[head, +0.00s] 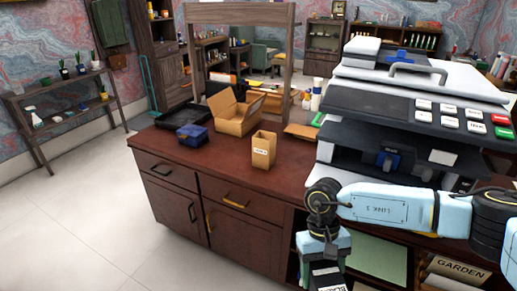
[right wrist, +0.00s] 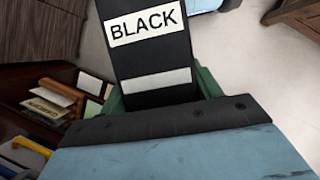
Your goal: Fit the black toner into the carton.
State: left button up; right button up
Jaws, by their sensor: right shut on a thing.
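My right gripper (head: 327,262) points down at the bottom of the head view, in front of the desk. It is shut on the black toner (head: 328,283), a dark box with a white label, cut off by the frame's edge. In the right wrist view the toner (right wrist: 152,72) shows its "BLACK" label and a blank white strip, between green fingers. A tall narrow brown carton (head: 263,152) with a small label stands upright on the desk. A wider open cardboard box (head: 233,121) with raised flaps stands behind it. I cannot tell which one is the task's carton. My left gripper is out of view.
A large printer (head: 415,110) fills the desk's right side. A dark blue box (head: 193,136) and a black tray (head: 183,114) lie at the left. The desk top (head: 222,159) is bare in front of the cartons. Shelves with boxes (head: 455,270) are below the printer.

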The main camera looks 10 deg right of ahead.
aim_at(264, 135)
jog(key=i, duration=0.35)
jog(key=u, duration=0.95)
jog(key=i, duration=1.45)
jog(key=u, duration=0.65)
jog(key=i, duration=1.05)
jog(key=z, duration=2.8)
